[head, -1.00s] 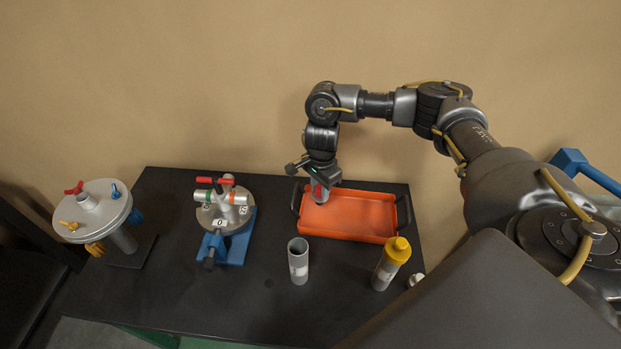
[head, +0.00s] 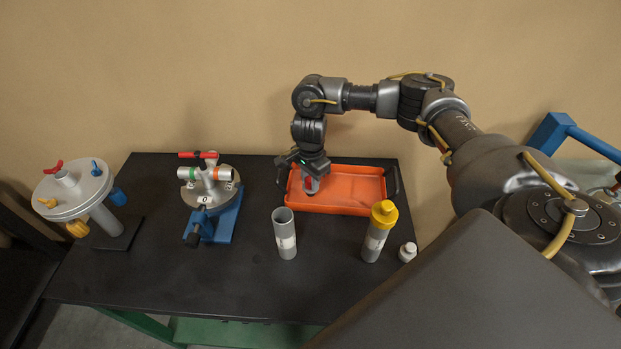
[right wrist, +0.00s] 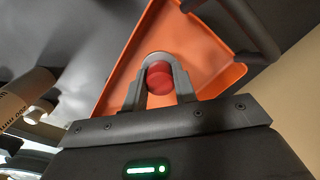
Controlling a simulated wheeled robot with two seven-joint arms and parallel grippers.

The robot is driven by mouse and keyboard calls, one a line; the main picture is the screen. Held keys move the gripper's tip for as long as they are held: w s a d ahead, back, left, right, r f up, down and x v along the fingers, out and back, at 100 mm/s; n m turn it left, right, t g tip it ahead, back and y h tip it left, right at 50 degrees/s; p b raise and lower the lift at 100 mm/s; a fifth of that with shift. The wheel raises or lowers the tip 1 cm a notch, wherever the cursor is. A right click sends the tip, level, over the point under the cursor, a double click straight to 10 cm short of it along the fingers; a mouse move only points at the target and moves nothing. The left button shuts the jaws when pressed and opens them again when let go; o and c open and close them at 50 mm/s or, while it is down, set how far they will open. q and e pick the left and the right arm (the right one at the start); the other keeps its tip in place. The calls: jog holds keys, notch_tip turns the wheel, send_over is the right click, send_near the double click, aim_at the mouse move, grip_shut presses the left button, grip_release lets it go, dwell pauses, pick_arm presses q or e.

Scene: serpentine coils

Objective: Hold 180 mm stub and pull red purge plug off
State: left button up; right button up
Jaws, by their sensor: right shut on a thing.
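My right gripper (head: 313,183) is over the left part of the orange tray (head: 350,203). In the right wrist view its grey fingers (right wrist: 160,85) are shut on a round red plug (right wrist: 160,78), with the tray beneath. Whether the plug touches the tray I cannot tell. A grey fixture (head: 208,190) on a blue base stands left of the tray. It has side stubs with a green band (head: 187,173) and an orange band (head: 223,173), and a red bar on top. I cannot read which stub is 180 mm. My left gripper is not in view.
A grey disc stand (head: 75,193) with coloured knobs is at the left. The middle front of the black bench (head: 170,285) is clear.

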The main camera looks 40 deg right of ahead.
aim_at(309, 179)
jog(key=shift+w+a+f, duration=0.1)
jog(key=shift+w, duration=0.15)
jog(key=o, duration=1.1)
jog(key=shift+s, duration=0.15)
jog(key=shift+o, duration=0.2)
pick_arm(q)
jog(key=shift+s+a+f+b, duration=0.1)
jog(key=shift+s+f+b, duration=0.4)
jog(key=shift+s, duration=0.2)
pick_arm(e)
notch_tip(309, 179, up, 11)
